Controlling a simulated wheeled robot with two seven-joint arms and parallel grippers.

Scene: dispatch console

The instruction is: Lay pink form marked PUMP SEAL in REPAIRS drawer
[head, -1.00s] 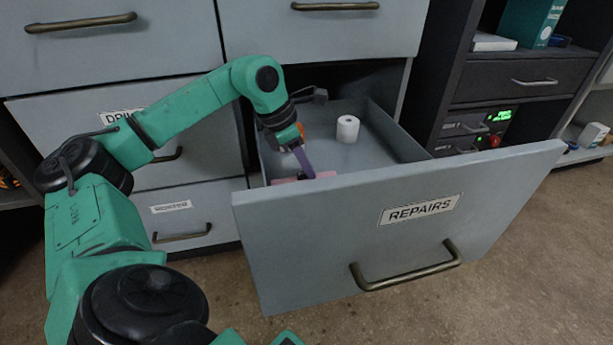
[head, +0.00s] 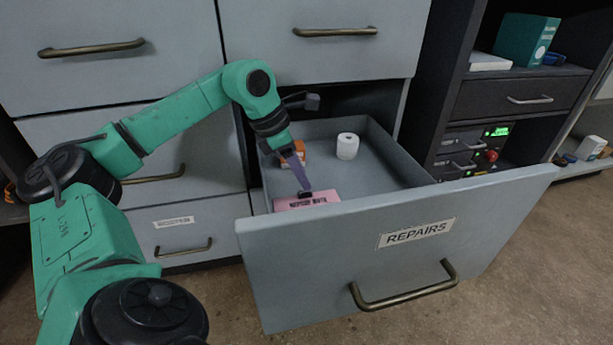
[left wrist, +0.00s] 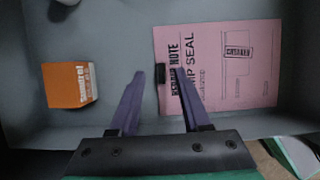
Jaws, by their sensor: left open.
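The pink form (head: 309,200) lies inside the open REPAIRS drawer (head: 405,172), close behind its front panel. In the left wrist view the form (left wrist: 235,75) shows the words REPAIR NOTE and PUMP SEAL; it looks flat on the drawer floor. Whether a fingertip touches the form I cannot tell. My right gripper is not in view.
An orange box (head: 292,155) and a white roll (head: 347,146) stand farther back in the drawer. The drawer's tall front panel (head: 330,265) rises close to my gripper. Closed drawers are at the left; a dark shelf unit (head: 520,97) stands at the right.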

